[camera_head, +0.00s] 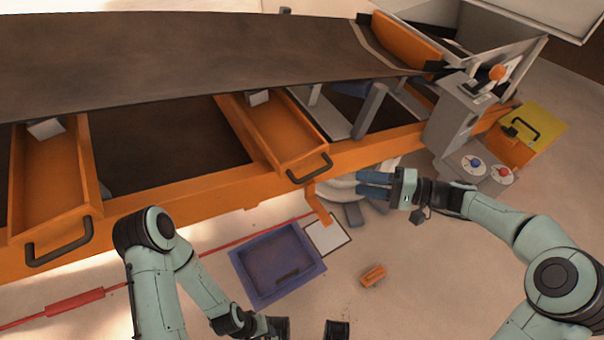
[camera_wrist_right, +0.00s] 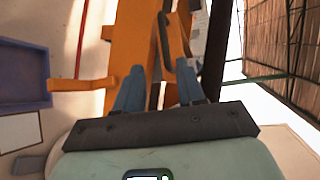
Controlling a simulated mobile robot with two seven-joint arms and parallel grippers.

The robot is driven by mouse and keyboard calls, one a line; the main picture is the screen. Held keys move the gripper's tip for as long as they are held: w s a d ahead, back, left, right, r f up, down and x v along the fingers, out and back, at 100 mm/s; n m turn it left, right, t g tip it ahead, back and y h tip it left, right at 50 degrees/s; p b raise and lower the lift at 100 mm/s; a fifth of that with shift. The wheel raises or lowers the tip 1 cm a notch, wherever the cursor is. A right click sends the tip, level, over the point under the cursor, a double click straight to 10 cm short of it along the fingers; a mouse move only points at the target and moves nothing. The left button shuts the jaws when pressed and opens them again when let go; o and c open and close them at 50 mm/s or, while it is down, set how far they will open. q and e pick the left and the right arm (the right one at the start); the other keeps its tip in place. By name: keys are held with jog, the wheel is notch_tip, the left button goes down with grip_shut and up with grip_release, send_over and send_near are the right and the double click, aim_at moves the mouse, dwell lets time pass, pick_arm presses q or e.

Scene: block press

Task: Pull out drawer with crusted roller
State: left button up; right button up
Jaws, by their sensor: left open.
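Two orange drawers show in the head view under the conveyor belt: a left drawer (camera_head: 48,185) with a dark handle (camera_head: 58,245), and a middle drawer (camera_head: 275,130) with a dark handle (camera_head: 312,170). Both stand partly open. I cannot make out a crusted roller. My right gripper (camera_head: 360,184) is open, its blue fingers pointing left toward the middle drawer's handle. In the right wrist view, the fingers (camera_wrist_right: 158,82) are apart, with a dark handle (camera_wrist_right: 163,40) ahead of them; contact cannot be told. My left gripper (camera_head: 308,328) is open and empty at the bottom edge.
The dark belt (camera_head: 180,60) runs above the orange frame (camera_head: 180,190). A purple bin (camera_head: 252,292) and a small orange block (camera_head: 373,276) lie on the floor below. A grey control box (camera_head: 460,120) with knobs and a yellow container (camera_head: 540,122) stand at right.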

aim_at(314, 173)
jog(key=x, duration=1.3)
jog(key=shift+a+r, duration=0.15)
jog(key=shift+r, duration=0.15)
jog(key=shift+s, duration=0.1)
grip_shut()
